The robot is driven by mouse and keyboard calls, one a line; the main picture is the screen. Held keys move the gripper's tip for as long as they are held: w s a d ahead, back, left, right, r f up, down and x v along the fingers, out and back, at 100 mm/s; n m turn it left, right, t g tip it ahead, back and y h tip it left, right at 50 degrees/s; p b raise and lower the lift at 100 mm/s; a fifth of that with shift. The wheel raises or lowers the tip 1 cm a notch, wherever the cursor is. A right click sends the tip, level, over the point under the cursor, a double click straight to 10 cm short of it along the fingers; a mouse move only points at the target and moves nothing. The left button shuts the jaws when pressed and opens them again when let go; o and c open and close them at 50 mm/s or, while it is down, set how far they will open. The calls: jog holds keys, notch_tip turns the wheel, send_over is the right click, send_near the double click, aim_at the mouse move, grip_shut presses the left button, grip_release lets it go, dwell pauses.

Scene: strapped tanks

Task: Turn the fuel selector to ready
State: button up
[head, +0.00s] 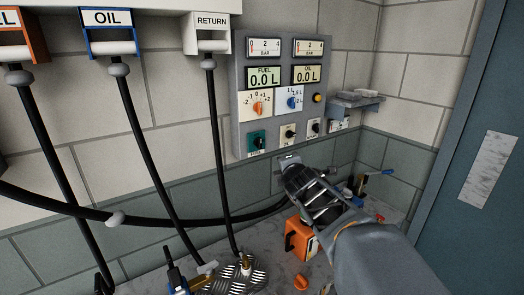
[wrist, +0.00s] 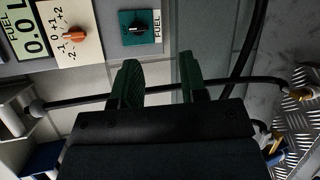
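The fuel selector is a black knob on a teal plate marked FUEL (wrist: 140,27), at the top of the wrist view. In the head view the teal plate (head: 257,141) sits at the lower left of the grey wall panel. I cannot read which position the knob points to. My gripper (wrist: 158,62) has its two green-dark fingers apart with nothing between them. In the head view my gripper (head: 289,161) is just below and right of the teal plate, apart from the knob.
The panel (head: 240,80) also carries an orange knob (head: 258,107), a blue knob (head: 292,102), smaller black knobs (head: 289,134) and displays reading 0.0 L. Black hoses (head: 215,140) hang at the left. An orange can (head: 297,240) stands below my arm. A blue door (head: 465,150) is right.

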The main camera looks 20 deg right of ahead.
jog(key=w+d+n+t+y+b, duration=0.25)
jog(key=w+n+y, duration=0.2)
jog(key=n, duration=0.85)
jog(key=n+y+p, duration=0.3)
jog(key=n+p, duration=0.2)
jog(key=n, duration=0.2)
send_near(261, 143)
jog(key=shift+t, duration=0.35)
jog(key=w, duration=0.2)
jog(key=w+a, duration=0.1)
jog(key=w, duration=0.4)
jog(key=shift+w+a+f, duration=0.15)
jog(key=shift+a+f, duration=0.05)
jog(key=shift+a, duration=0.05)
jog(key=shift+w+a+f, duration=0.1)
jog(key=shift+w+a, duration=0.05)
jog(key=shift+w, duration=0.75)
grip_shut()
